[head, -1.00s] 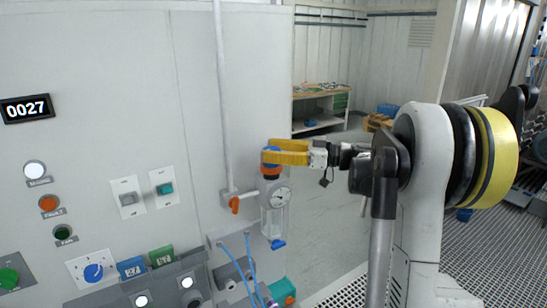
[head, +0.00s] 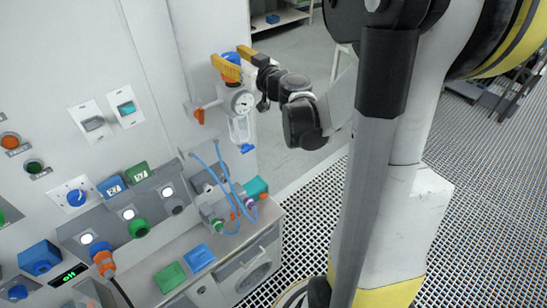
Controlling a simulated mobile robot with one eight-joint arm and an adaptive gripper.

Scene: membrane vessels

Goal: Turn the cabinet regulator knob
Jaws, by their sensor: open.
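The cabinet regulator hangs on the grey cabinet wall at upper left of centre. Its blue knob (head: 231,58) is on top, above a round white gauge (head: 242,102) and a clear bowl (head: 240,130). My gripper (head: 232,58) has yellow fingers, one on each side of the blue knob. The fingers are open around it. I cannot tell whether they touch it. The fingers hide part of the knob and the collar below it.
A panel of buttons and sockets fills the left, above a counter with a green block (head: 170,277). Grated floor lies to the right.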

